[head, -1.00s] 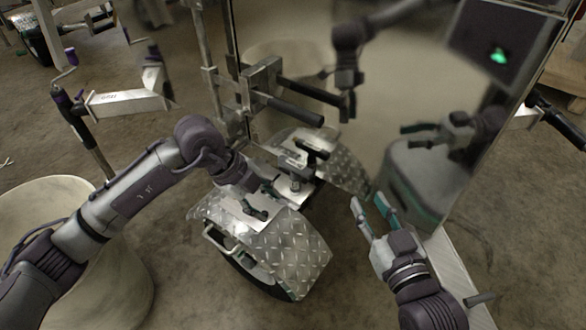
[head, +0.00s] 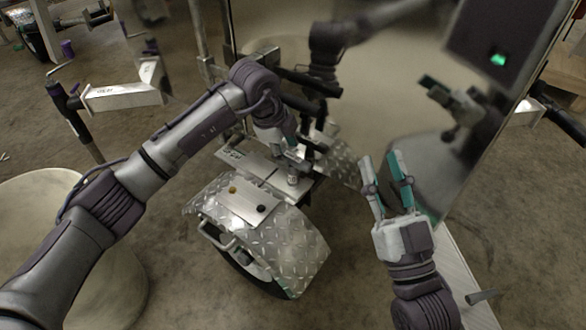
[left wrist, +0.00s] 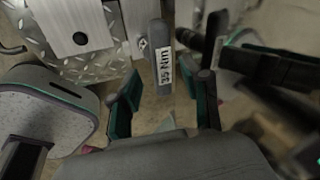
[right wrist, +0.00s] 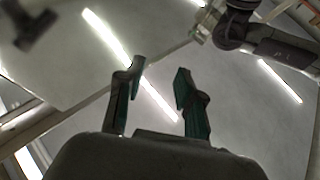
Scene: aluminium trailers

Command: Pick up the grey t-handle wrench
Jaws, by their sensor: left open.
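My left gripper (head: 290,152) is over the metal bracket behind the trailer fender, its fingertips partly lost against dark parts. In the left wrist view its two fingers (left wrist: 166,92) are apart. A dark grey bar with a white label (left wrist: 160,58) lies between and just beyond the fingertips, not clearly touching either. It looks like the handle of the grey t-handle wrench, but I cannot be sure; its lower part is hidden. I cannot pick the wrench out clearly in the head view. My right gripper (head: 381,172) is open and empty, apart from the trailer; it also shows in its wrist view (right wrist: 157,75).
The diamond-plate fender (head: 290,245) has a flat plate with two small knobs on it. A shiny reflective panel (head: 400,80) stands behind and right. A round pale drum (head: 30,205) is at left.

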